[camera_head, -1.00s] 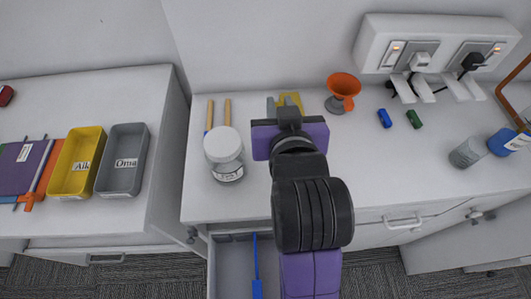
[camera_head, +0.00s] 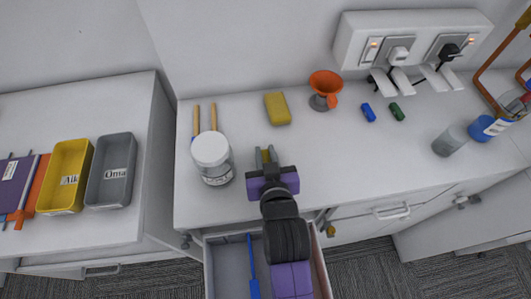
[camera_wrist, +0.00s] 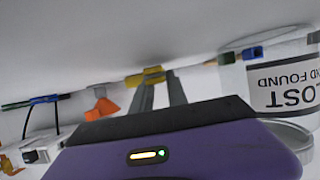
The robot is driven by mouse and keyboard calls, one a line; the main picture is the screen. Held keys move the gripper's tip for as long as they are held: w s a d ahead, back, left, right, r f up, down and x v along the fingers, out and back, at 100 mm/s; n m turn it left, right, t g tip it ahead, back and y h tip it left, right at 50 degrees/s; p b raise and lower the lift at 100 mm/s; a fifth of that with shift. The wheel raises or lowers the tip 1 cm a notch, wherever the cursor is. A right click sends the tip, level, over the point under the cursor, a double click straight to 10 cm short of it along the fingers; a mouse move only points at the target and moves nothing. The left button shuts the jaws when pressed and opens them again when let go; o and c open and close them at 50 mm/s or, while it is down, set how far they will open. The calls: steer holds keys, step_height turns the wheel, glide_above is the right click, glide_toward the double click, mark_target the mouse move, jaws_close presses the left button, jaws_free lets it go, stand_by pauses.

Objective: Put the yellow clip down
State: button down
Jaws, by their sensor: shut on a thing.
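My gripper (camera_head: 266,158) is shut on the yellow clip (camera_head: 264,157), a small piece showing between the grey fingertips. It is over the white counter, right of the labelled jar and in front of the yellow sponge. In the wrist view, yellow (camera_wrist: 145,77) shows at the fingertips; clip and sponge are hard to tell apart there. I cannot tell whether the clip touches the counter.
The "LOST AND FOUND" jar (camera_head: 212,158) stands close on the left. An open drawer (camera_head: 228,262) lies below the front edge.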

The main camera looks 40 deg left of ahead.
steer(key=shift+f, duration=0.3)
steer(key=shift+f, duration=0.15)
steer(key=c, duration=1.3)
jaws_free()
steer(key=shift+s+d+r, duration=0.1)
steer(key=shift+r, duration=0.1)
steer(key=b+v, duration=0.1)
steer(key=v, duration=1)
steer(key=shift+s+d+r, duration=0.15)
steer(key=shift+d+r, duration=0.1)
steer(key=shift+d, duration=0.05)
steer(key=shift+d+f, duration=0.1)
